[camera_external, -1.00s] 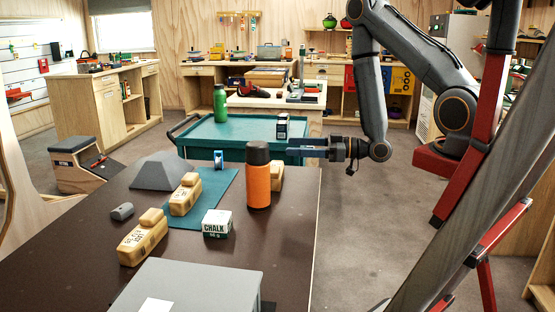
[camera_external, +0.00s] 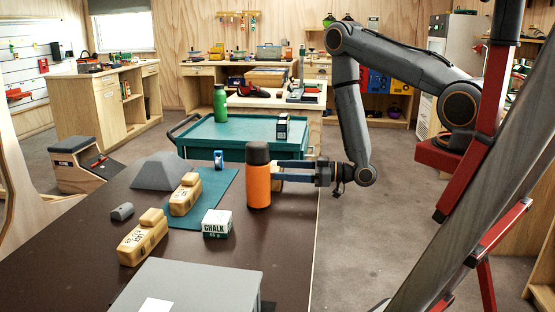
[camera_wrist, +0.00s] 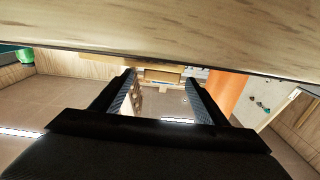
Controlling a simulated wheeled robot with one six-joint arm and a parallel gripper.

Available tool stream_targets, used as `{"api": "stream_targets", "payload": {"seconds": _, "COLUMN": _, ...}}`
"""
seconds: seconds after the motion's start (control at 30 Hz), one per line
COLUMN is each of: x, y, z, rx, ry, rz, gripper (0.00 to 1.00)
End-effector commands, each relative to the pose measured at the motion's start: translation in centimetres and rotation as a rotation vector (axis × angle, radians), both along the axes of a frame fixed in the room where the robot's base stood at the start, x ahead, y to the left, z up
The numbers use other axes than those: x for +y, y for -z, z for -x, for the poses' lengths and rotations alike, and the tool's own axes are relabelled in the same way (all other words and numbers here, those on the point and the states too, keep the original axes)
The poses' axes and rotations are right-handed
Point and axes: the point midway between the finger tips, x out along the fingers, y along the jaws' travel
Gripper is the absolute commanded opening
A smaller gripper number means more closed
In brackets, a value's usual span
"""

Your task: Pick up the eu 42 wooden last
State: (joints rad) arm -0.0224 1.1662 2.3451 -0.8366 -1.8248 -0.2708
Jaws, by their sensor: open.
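Three wooden lasts are on the dark table; I cannot read their sizes. One (camera_external: 143,240) lies at the front left, one (camera_external: 185,196) on the teal mat, and one (camera_external: 276,167) behind the orange bottle, mostly hidden. My gripper (camera_external: 281,174) is low over the table's right edge, pointing left at this third last, its tips partly behind the bottle. In the wrist view, the two fingers (camera_wrist: 160,77) are apart. A blurred pale wooden surface (camera_wrist: 170,35) spans the top of that view; I cannot tell whether it is the last.
The orange bottle (camera_external: 258,185) stands upright close to the fingertips; orange also shows in the wrist view (camera_wrist: 228,95). A chalk box (camera_external: 217,224), a grey pyramid (camera_external: 165,172) and a grey case (camera_external: 190,288) are on the table. A teal cart (camera_external: 240,132) stands behind.

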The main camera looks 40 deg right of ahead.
Motion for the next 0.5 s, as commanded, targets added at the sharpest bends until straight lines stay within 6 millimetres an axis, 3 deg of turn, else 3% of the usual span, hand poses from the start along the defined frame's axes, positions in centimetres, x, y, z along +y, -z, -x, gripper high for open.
{"api": "stream_targets", "payload": {"seconds": 0.2, "x": 2.5, "y": -0.2, "z": -1.8, "rx": -0.001, "ry": -0.003, "rz": 0.001, "gripper": 0.67}}
{"api": "stream_targets", "payload": {"seconds": 0.5, "x": 3.0, "y": -0.1, "z": -2.5, "rx": 0.000, "ry": 0.000, "rz": 0.000, "gripper": 0.67}}
